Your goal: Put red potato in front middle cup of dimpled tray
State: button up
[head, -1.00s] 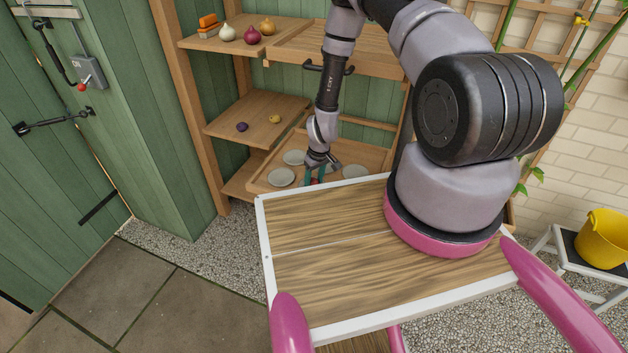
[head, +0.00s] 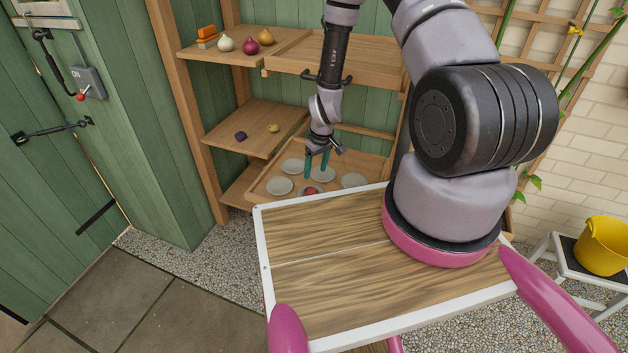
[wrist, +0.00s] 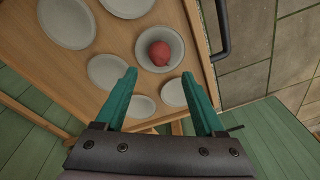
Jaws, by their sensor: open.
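The red potato (wrist: 159,53) rests in a pale round cup of the dimpled tray, and my gripper is not touching it. In the head view the potato (head: 311,191) sits in the front middle cup, partly behind the edge of my wooden top. The dimpled tray (head: 258,186) is a wooden board with several pale cups, on the lower part of the shelf unit; it also shows in the wrist view (wrist: 113,40). My gripper (head: 316,178) is above the tray, fingers pointing down, open and empty. In the wrist view its teal fingers (wrist: 160,80) are apart.
A purple potato (head: 241,136) and a yellow one (head: 273,128) lie on the middle shelf (head: 255,145). Onions (head: 251,46) and orange carrots or blocks (head: 207,32) are on the top shelf. A yellow bucket (head: 604,246) stands on a stool at right.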

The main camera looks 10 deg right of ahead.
notch_tip(320, 180, up, 34)
jog(key=w+d+m+t, duration=0.1)
jog(key=d+m+t, duration=0.1)
jog(key=m+t, duration=0.15)
jog(key=s+d+r+m+t, duration=0.2)
jog(key=s+r+m, duration=0.3)
jog(key=s+r, duration=1.7)
jog(key=shift+d+r+y, duration=0.15)
jog(key=shift+r+y, duration=0.25)
